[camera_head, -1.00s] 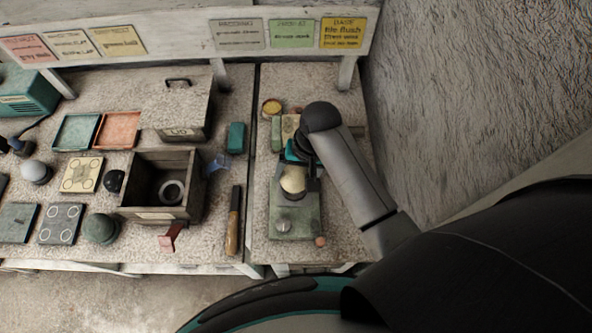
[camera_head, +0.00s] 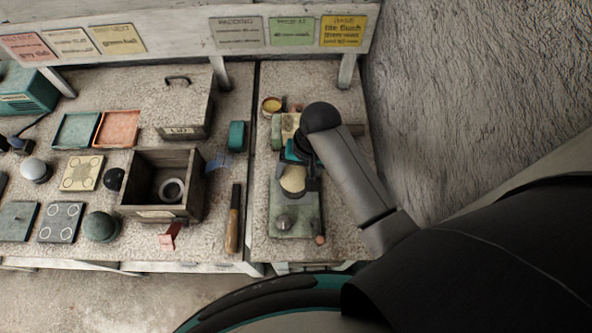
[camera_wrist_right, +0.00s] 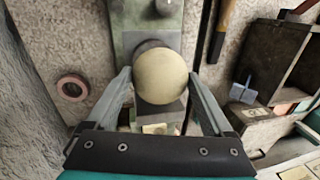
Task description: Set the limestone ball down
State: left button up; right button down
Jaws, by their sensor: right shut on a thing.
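The limestone ball (camera_head: 292,179) is pale cream and round. My right gripper (camera_head: 296,176) is shut on it, with one finger on either side. In the right wrist view the ball (camera_wrist_right: 160,76) sits between the fingertips and hides part of what lies below. It is over the grey-green stand (camera_head: 304,227), which has a round metal knob (camera_head: 283,222) at its near end. A dark round patch shows beside the ball in the wrist view. I cannot tell whether the ball touches the stand. My left gripper is not in view.
Left of the stand lie a wooden-handled tool (camera_head: 233,231) and an open dark box (camera_head: 148,213) with a ring (camera_head: 171,190) inside. A small pinkish roll (camera_head: 320,239) lies at the stand's near right corner. A yellow-topped tin (camera_head: 271,105) stands behind. A rough wall rises at right.

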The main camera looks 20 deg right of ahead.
jog(key=shift+f, duration=0.75)
grip_release()
jog(key=shift+r, duration=1.95)
